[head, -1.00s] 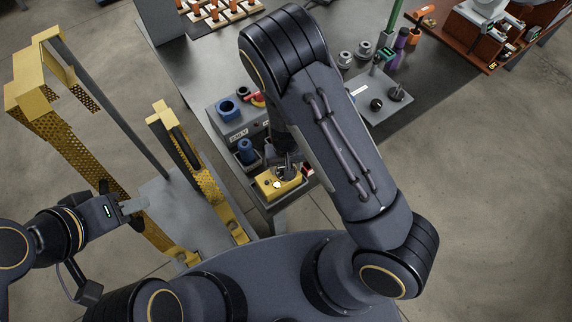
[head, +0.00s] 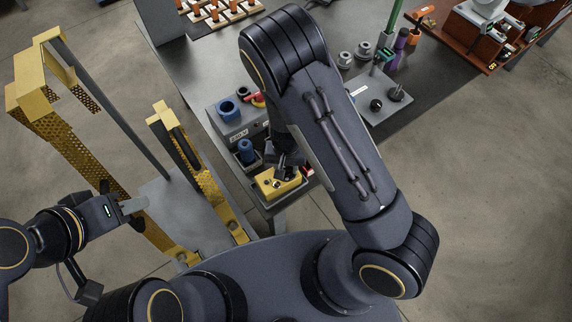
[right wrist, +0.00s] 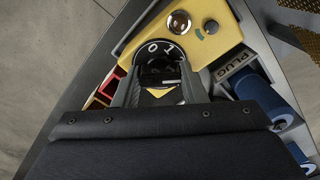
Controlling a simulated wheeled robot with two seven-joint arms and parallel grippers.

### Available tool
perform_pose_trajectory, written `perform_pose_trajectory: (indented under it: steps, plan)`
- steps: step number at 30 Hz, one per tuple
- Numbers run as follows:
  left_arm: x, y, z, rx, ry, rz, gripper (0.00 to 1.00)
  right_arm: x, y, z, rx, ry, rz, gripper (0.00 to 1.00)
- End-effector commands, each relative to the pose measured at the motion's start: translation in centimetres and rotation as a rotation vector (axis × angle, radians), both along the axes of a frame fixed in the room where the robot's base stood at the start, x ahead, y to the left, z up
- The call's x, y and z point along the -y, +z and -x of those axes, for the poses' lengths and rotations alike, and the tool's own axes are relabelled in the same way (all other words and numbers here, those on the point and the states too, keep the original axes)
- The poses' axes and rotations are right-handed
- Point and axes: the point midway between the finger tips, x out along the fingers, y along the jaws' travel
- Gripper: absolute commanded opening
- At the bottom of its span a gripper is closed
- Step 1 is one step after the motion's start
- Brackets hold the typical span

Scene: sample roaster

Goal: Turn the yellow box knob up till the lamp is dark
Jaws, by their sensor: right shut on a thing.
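The yellow box (head: 268,187) sits at the near edge of the grey bench. It fills the upper middle of the right wrist view (right wrist: 226,36), with a dark dial marked 0 and 1 (right wrist: 153,48). The round lamp (right wrist: 180,22) beside the dial looks dull reddish brown with a small glint. My right gripper (right wrist: 160,82) reaches down over the dial and is shut on the black knob, mostly hidden between its fingers. My left gripper (head: 134,209) is at the left, away from the box, beside the yellow frame; its finger opening is unclear.
A grey box with blue sockets (head: 228,108) stands behind the yellow box. A blue plug (head: 246,151) lies in a tray close by, near a PLUG label (right wrist: 240,60). A yellow perforated frame (head: 60,125) stands at the left.

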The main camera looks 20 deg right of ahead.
Motion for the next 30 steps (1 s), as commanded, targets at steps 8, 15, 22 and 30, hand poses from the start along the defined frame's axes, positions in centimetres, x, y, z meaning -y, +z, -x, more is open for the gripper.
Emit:
perform_pose_trajectory:
  steps: [8,15,22,30]
  plan:
    - [0.0,0.47,0.0,0.0,0.0,0.0,0.36,-0.03,0.1,-0.04,0.0,-0.232,-0.001,0.15]
    - [0.0,0.76,0.0,0.0,0.0,0.0,0.36,-0.03,0.09,-0.04,0.0,-0.388,-0.001,0.15]
    - [0.0,0.91,0.0,0.0,0.0,0.0,0.36,-0.02,0.08,-0.06,0.001,-0.476,0.0,0.15]
    - [0.0,0.94,0.0,0.0,0.0,0.0,0.36,-0.02,0.05,-0.06,0.001,-0.507,0.0,0.15]
